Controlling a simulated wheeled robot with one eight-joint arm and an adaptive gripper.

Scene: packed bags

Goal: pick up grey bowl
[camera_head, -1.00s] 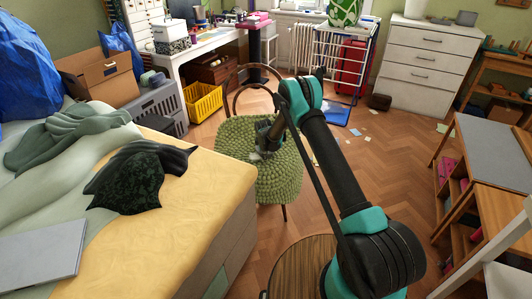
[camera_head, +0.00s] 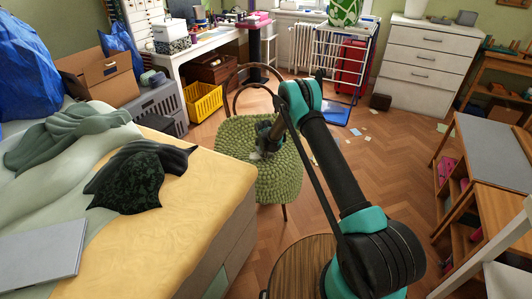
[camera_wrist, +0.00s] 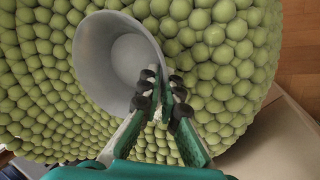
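The grey bowl (camera_wrist: 92,62) is on the green, knobbly seat of a chair (camera_wrist: 220,45) in the wrist view, with its opening facing the camera. My gripper (camera_wrist: 163,78) is at the bowl's right rim, one finger over the inside and the other outside. The fingers are close together and look shut on the rim. In the head view my gripper (camera_head: 262,150) is over the chair seat (camera_head: 280,185), and only a small pale bit of the bowl (camera_head: 255,156) shows there; my gripper hides most of it. I cannot tell whether the bowl touches the seat.
The chair's curved backrest (camera_head: 240,84) rises behind my gripper. A bed (camera_head: 205,200) stands close on the left, and a round wooden stool top (camera_head: 300,268) is in front. A yellow crate (camera_head: 203,101) is behind. Open floor (camera_head: 385,160) lies to the right.

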